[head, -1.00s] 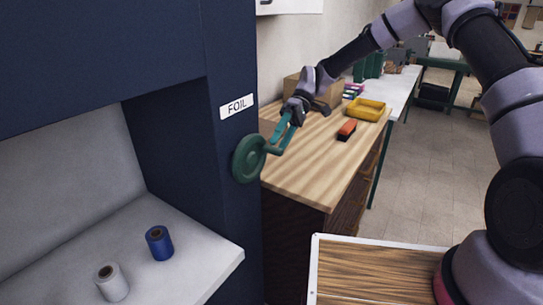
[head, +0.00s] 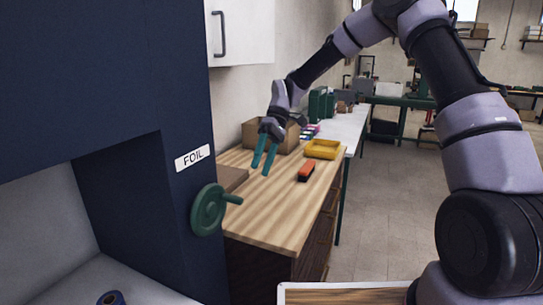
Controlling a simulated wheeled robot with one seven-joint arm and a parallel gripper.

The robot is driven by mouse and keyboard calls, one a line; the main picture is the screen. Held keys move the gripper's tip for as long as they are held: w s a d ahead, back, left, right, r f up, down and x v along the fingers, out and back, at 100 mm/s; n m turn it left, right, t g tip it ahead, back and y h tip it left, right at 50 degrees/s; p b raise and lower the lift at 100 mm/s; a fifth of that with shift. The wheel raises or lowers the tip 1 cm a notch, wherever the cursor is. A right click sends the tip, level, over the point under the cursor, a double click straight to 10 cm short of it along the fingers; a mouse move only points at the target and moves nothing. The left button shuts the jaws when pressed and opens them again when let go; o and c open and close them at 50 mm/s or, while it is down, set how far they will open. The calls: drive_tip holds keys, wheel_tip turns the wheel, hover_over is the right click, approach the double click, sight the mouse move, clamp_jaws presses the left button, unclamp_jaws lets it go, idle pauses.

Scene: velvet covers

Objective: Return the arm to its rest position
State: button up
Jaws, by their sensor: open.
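My gripper (head: 262,172) hangs from my raised arm in the head view, its two teal fingers pointing down and apart. It is open with nothing between the fingers. It appears in front of the wooden counter, to the right of and above the green handwheel (head: 206,211). The handwheel is on the dark blue cabinet (head: 180,195) below the FOIL label, its knob sticking out to the right. A clear gap shows between the fingers and the wheel. My arm arches up from the right side of the picture.
The wooden counter (head: 280,215) holds an orange-and-black brush (head: 306,171), a yellow tray (head: 322,149) and a cardboard box (head: 250,132). A white wall cupboard (head: 245,35) hangs above. A blue spool (head: 110,298) shows at lower left. Floor (head: 385,215) on the right is open.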

drive_tip(key=s+d+r+m+t, duration=0.4)
drive_tip(key=d+r+m+t, duration=0.1)
drive_tip(key=d, duration=0.4)
drive_tip(key=s+d+r+m+t+h, duration=0.1)
drive_tip(key=s+d+r+m+t, duration=0.4)
drive_tip(key=d+r, duration=0.3)
drive_tip(key=s+d+r+m+t, duration=0.5)
drive_tip(key=d+r, duration=0.2)
drive_tip(key=d, duration=0.5)
drive_tip(key=shift+s+r, duration=0.2)
